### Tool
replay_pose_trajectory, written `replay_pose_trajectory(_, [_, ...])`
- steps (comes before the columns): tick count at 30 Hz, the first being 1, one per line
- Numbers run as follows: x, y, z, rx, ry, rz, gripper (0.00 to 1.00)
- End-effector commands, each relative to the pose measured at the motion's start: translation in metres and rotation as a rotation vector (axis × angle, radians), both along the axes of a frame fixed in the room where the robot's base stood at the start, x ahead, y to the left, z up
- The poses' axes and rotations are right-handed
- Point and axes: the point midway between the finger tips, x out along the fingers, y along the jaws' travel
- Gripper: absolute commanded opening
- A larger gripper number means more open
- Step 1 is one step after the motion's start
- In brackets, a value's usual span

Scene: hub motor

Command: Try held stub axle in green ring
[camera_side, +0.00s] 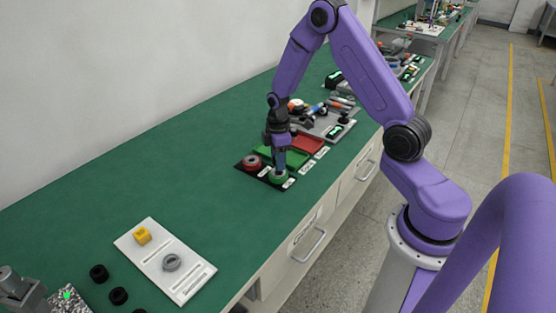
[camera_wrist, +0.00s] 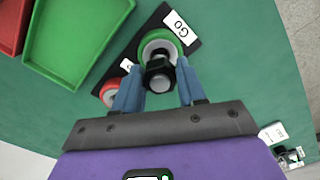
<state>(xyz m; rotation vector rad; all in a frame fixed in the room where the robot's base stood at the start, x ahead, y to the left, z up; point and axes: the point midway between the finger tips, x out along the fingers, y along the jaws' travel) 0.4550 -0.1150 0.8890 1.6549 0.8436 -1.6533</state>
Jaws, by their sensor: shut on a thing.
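The green ring (camera_side: 278,179) sits on a black plate at the front of the trays. In the wrist view the green ring (camera_wrist: 147,37) has a pale inner rim and lies beside a "Go" label (camera_wrist: 181,28). My gripper (camera_side: 279,166) points down right over it. In the wrist view my gripper (camera_wrist: 159,66) is shut on the stub axle (camera_wrist: 158,78), a dark and grey stepped part between the blue fingers. The axle overlaps the ring's near side. I cannot tell whether its end is inside the ring or just above it.
A red ring (camera_side: 251,162) sits left of the green ring on the black plate. A green tray (camera_wrist: 78,38) and a red tray (camera_side: 307,144) lie behind. A white board (camera_side: 165,260) with a yellow part is at the front left. The green bench between is clear.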

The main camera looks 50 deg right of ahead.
Motion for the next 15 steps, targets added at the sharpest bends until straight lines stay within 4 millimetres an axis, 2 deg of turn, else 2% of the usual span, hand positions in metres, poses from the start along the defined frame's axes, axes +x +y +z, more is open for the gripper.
replay_pose_trajectory(10, [0.0, 0.0, 0.002, 0.0, 0.0, 0.0, 0.01])
replay_pose_trajectory(15, [0.0, 0.0, 0.012, 0.0, -0.002, -0.001, 0.01])
